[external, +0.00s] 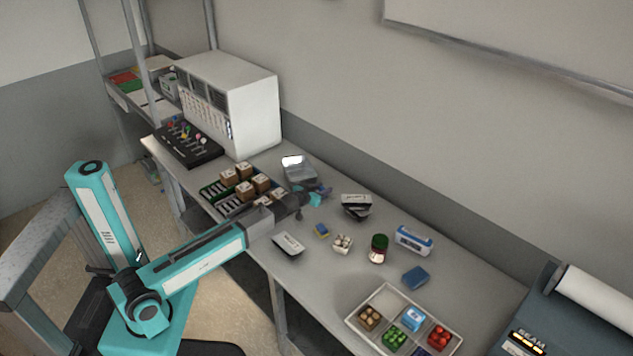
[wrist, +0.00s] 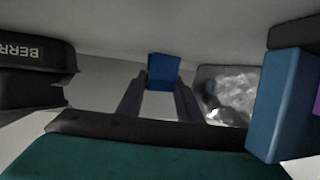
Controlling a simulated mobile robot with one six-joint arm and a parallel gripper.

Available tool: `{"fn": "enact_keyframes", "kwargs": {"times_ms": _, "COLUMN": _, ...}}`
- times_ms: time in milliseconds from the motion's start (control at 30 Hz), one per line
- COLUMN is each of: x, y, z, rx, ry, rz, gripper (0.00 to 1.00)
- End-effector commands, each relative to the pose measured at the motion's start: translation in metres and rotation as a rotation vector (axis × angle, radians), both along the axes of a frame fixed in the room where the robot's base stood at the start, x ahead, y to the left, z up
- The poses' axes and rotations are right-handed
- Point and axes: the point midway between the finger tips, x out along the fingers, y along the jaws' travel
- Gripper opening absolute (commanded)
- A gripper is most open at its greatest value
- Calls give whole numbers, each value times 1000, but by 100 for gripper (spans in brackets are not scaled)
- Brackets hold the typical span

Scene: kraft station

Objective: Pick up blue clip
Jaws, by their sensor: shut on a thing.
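In the wrist view a small blue block, which I take to be the blue clip (wrist: 163,70), sits between the tips of my gripper (wrist: 158,90). The two dark fingers are closed in on it from both sides. In the external view my gripper (external: 318,191) is over the back of the table, with a dark blue bit, probably the clip (external: 326,189), at its tip. The arm hides part of it there.
A silver tray (external: 299,169) lies just behind my gripper; it also shows in the wrist view (wrist: 222,92). A large blue block (wrist: 282,105) is close at the wrist view's right. A crate of brown blocks (external: 216,191) is left.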

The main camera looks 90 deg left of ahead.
Motion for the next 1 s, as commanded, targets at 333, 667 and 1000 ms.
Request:
{"fn": "enact_keyframes", "kwargs": {"times_ms": 333, "x": 0, "y": 0, "z": 7, "rx": 1, "ry": -1, "rz": 0, "gripper": 12}}
{"fn": "enact_keyframes", "kwargs": {"times_ms": 667, "x": 0, "y": 0, "z": 39, "rx": 2, "ry": -2, "rz": 0, "gripper": 12}}
{"fn": "enact_keyframes", "kwargs": {"times_ms": 1000, "x": 0, "y": 1, "z": 82, "rx": 2, "ry": -1, "rz": 0, "gripper": 12}}
